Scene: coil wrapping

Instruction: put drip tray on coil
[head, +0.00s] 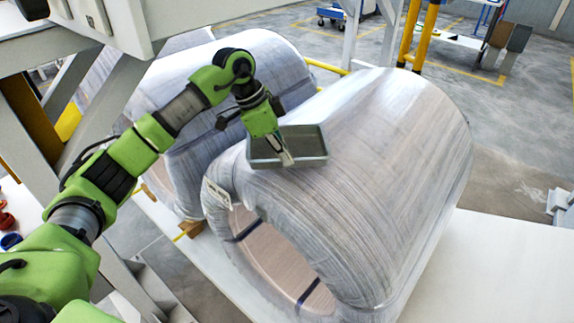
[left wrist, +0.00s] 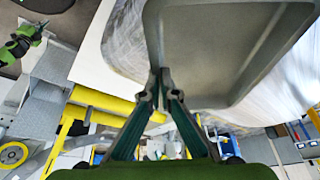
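The drip tray (head: 297,149) is a shallow grey rectangular tray. It is at the upper left side of the front wrapped coil (head: 390,150); I cannot tell whether it touches the wrap. My left gripper (head: 286,157) comes down from the left, its fingers shut on the tray's near rim. In the left wrist view the fingertips (left wrist: 161,76) meet at the edge of the tray (left wrist: 215,45), which fills the top of the picture. A green arm, apparently my right one, shows at that view's left edge; its gripper (left wrist: 40,30) is too small to read.
A second wrapped coil (head: 185,75) lies close behind the front one, to the left. A white surface (head: 500,265) stretches free to the right of the front coil. Yellow posts (head: 428,35) stand behind. A grey frame structure (head: 95,95) is at left.

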